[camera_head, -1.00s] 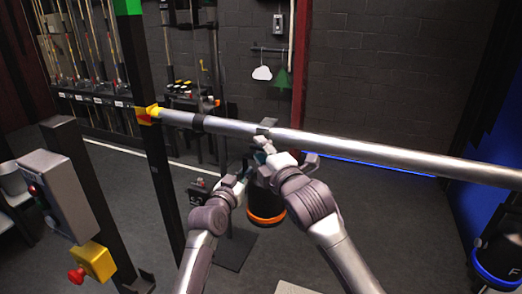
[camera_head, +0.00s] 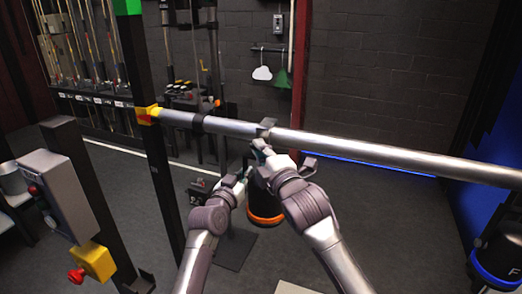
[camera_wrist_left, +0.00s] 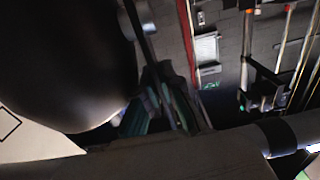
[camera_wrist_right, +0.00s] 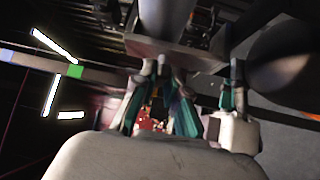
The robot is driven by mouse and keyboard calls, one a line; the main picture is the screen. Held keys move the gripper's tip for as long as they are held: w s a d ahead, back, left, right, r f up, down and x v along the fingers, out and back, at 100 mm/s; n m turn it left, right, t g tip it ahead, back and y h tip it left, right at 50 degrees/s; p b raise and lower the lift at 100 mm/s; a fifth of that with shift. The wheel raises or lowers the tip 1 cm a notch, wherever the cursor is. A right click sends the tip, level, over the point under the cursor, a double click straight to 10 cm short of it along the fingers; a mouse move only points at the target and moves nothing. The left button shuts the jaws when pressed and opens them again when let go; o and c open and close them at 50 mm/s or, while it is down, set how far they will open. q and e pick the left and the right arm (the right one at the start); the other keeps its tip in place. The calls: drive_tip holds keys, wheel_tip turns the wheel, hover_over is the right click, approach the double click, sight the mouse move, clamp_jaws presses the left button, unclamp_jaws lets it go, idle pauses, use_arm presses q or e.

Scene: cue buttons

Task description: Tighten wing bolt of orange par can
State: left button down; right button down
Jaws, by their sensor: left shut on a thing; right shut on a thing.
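The orange par can (camera_head: 265,218), black with an orange rim, hangs below the silver pipe (camera_head: 370,153) from a clamp (camera_head: 266,124). My right gripper (camera_head: 260,147) is just under the clamp. In the right wrist view its teal fingers (camera_wrist_right: 160,95) are closed at the clamp's underside, on what looks like the wing bolt, mostly hidden between them. My left gripper (camera_head: 242,173) is lower, at the can's left side. In the left wrist view its fingers (camera_wrist_left: 150,108) are closed on a thin dark bar beside the black can body (camera_wrist_left: 60,60), apparently its yoke.
A dark post with a yellow holder (camera_head: 147,115) supports the pipe's left end. A grey control box (camera_head: 58,195) with a yellow box (camera_head: 94,261) and red knob stands at lower left. Another black can (camera_head: 497,258) is at lower right. The floor to the right is open.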

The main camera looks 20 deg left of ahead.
drive_tip(key=shift+f+m+t+y, duration=0.1)
drive_tip(key=shift+m+t+y, duration=0.3)
drive_tip(key=shift+m+t, duration=0.3)
drive_tip(key=c, duration=1.2)
unclamp_jaws()
drive_tip(key=v, duration=1.2)
